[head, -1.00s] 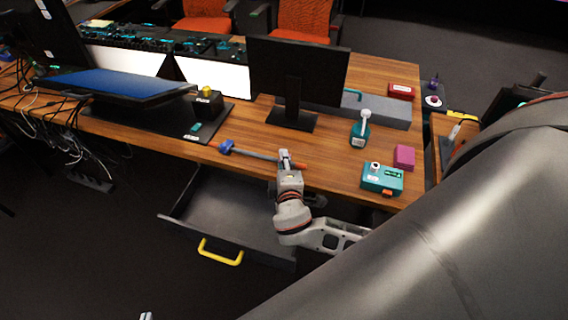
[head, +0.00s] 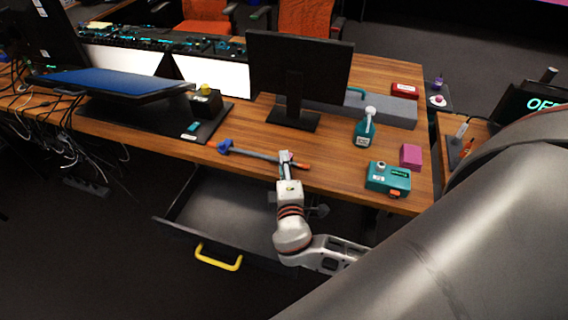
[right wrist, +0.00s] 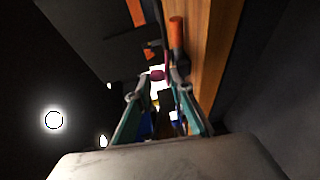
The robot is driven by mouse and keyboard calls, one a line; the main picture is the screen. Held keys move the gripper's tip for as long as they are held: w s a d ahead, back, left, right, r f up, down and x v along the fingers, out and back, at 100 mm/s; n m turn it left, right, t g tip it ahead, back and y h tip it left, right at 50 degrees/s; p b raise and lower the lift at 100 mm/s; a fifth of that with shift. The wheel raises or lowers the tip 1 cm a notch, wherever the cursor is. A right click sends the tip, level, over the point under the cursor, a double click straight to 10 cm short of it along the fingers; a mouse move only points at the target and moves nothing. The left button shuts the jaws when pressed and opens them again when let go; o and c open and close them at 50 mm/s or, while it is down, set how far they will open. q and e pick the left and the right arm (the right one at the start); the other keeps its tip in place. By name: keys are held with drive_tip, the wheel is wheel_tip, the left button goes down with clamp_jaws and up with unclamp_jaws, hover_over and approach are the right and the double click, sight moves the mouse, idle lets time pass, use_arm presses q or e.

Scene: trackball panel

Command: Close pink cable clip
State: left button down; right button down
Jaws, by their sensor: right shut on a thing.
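My right gripper (head: 286,157) is at the front edge of the wooden desk, above the open drawer. In the right wrist view, its two fingers (right wrist: 160,80) are close together, with a small dark pink piece (right wrist: 157,75) between their tips. This looks like the pink cable clip, shown only in part. Whether its two halves meet cannot be told. In the head view the clip is hidden by the gripper. My left gripper is not in view.
A blue-headed tool with a grey shaft (head: 257,154) lies beside the gripper; an orange end (right wrist: 177,35) shows near the fingers. A drawer (head: 225,215) stands open below.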

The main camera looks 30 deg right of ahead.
drive_tip(key=shift+s+f, duration=0.15)
drive_tip(key=shift+f, duration=0.35)
idle(0.5)
drive_tip(key=c, duration=1.9)
unclamp_jaws()
drive_tip(key=shift+r, duration=0.2)
drive_tip(key=shift+f, duration=0.1)
drive_tip(key=r+p+v, duration=0.1)
drive_tip(key=v, duration=0.7)
drive_tip(key=shift+s+a+p, duration=0.15)
drive_tip(key=shift+s+p, duration=0.15)
drive_tip(key=shift+p, duration=0.05)
drive_tip(key=shift+r, duration=0.1)
